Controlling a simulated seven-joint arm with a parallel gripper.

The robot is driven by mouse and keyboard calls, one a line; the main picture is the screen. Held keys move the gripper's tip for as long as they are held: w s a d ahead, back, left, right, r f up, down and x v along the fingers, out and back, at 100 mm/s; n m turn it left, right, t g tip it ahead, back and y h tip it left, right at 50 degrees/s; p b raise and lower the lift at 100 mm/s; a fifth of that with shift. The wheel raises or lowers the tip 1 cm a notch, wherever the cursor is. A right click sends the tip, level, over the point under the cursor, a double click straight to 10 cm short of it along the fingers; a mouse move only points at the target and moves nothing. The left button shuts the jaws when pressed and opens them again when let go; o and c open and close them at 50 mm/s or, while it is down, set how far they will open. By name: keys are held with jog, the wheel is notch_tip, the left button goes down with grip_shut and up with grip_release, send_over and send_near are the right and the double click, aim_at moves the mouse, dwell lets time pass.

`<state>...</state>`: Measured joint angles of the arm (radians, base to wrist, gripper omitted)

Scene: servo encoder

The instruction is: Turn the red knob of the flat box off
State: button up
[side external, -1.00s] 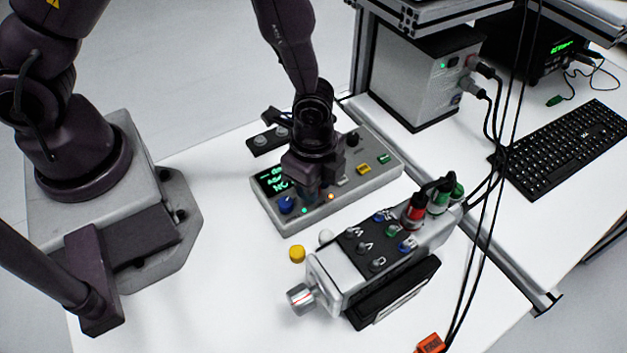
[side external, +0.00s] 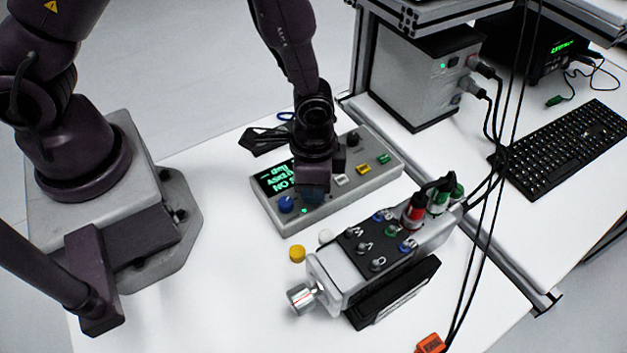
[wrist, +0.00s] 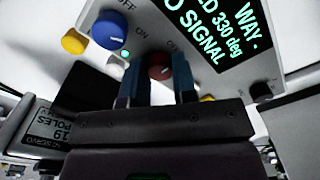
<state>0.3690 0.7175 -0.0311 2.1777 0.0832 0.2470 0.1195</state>
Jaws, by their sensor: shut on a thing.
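The flat grey box (side external: 345,203) lies on the white table with its display (side external: 278,178) lit green. My gripper (side external: 314,192) is over its front part, fingers down, and hides the red knob in the side view. In the wrist view the red knob (wrist: 159,68) sits between the two blue fingertips of my gripper (wrist: 157,78), which are shut on it. The knob's pointer is not clear. "ON" labels show near it. The blue knob (wrist: 108,29), with a white mark, is beside it, near "OFF". The display (wrist: 232,30) shows "330 deg" and "SIGNAL" in part.
A servo unit (side external: 375,250) with a silver shaft and coloured plugs stands in front of the box. A yellow cap (side external: 297,254) and a white cap (side external: 325,236) lie between them. A power box (side external: 415,80) and keyboard (side external: 565,148) are at the right.

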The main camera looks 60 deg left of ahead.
dwell(0.3)
jog(key=o, duration=0.9)
jog(key=shift+o, duration=0.2)
notch_tip(320, 180, up, 13)
jog(key=s+a+r+n+t, duration=0.2)
jog(key=s+a+r, duration=0.3)
jog(key=r, duration=0.4)
jog(key=s+a+r+n+t, duration=0.3)
jog(key=s+a+r+n, duration=0.1)
jog(key=a+r, duration=0.3)
jog(key=shift+s+a+r+n+t, duration=0.15)
jog(key=shift+s+r+n+t, duration=0.2)
jog(key=shift+r, duration=0.55)
